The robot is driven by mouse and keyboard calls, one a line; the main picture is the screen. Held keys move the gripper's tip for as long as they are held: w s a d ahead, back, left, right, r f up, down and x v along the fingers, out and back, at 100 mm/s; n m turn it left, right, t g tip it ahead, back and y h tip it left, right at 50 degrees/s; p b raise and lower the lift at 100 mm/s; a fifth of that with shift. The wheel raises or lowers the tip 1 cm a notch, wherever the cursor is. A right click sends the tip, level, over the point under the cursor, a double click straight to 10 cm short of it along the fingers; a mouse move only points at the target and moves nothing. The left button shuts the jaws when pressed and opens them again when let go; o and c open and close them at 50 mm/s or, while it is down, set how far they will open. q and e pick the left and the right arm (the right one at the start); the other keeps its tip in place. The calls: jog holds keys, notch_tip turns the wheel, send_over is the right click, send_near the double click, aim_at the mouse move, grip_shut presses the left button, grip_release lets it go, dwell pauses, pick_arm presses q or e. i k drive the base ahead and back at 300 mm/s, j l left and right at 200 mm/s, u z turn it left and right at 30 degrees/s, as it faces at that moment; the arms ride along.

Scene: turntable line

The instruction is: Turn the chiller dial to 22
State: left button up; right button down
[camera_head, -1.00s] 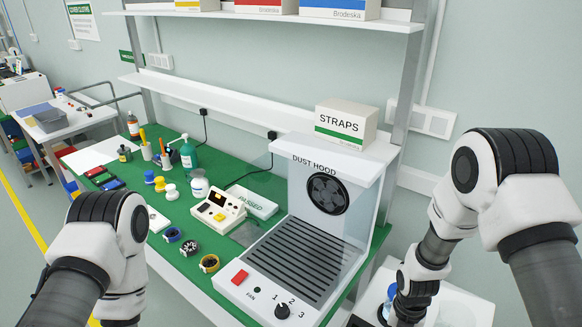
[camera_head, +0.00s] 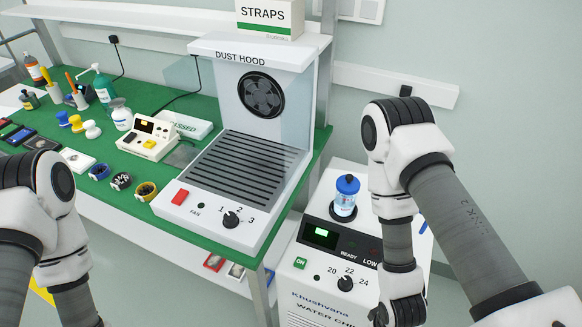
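The white water chiller (camera_head: 297,296) stands on the right beside the bench. Its black dial (camera_head: 345,284) is on the front panel, with the marks 20, 22 and 24 around it. Its pointer is too small to read surely. A small green display (camera_head: 321,232) is lit, but I cannot read its figure. My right arm comes down in front of the chiller's right side, and its lower end is just right of the dial, apart from it in the picture. Its fingers are not clearly seen. My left arm is at the lower left, its gripper cut off by the bottom edge.
A blue-capped bottle (camera_head: 345,196) stands on top of the chiller. A green ON button (camera_head: 300,263) is left of the dial. The dust hood (camera_head: 205,206), with its own 1-2-3 knob (camera_head: 231,219), stands on the green bench to the left. Watches and tools lie farther left.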

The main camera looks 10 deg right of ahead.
aim_at(344, 284)
jog(key=z, duration=1.1)
